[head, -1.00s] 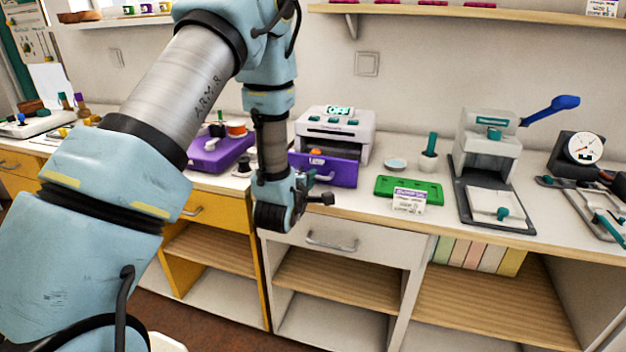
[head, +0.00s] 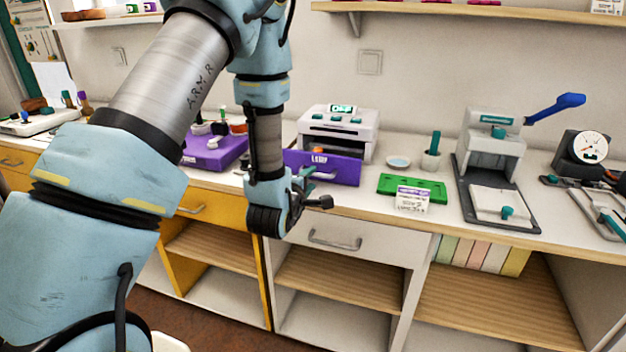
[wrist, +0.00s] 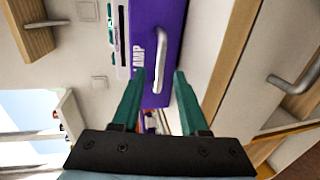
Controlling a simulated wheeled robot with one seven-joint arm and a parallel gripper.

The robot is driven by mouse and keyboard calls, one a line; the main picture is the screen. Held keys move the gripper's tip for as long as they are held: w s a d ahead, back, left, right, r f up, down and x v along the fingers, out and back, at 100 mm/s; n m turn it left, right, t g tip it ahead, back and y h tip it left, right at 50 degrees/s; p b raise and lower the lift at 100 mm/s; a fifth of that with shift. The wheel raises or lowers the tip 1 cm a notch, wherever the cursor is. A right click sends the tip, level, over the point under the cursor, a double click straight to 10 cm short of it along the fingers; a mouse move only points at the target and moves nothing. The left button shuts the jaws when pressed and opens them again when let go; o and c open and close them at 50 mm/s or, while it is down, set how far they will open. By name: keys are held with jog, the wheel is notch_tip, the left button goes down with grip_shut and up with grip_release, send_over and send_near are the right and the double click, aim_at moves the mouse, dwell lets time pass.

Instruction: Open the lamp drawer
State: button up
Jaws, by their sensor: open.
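The lamp drawer (head: 340,172) has a purple front with a small label. It stands out in front of its white unit (head: 345,128) and looks pulled out; how far I cannot tell exactly. In the wrist view the purple front (wrist: 150,22) carries a silver bar handle (wrist: 161,55). My gripper (head: 309,186) is in front of the drawer's lower left part in the head view. In the wrist view my gripper (wrist: 159,73) is open, its teal fingers on either side of the handle's lower end, with gaps visible.
A press (head: 490,160) stands farther right. A cabinet drawer handle (head: 335,243) is below.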

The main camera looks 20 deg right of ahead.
jog(key=p+v, duration=0.4)
jog(key=v, duration=0.3)
jog(key=shift+s+a, duration=0.1)
jog(key=shift+s, duration=0.05)
dwell(0.5)
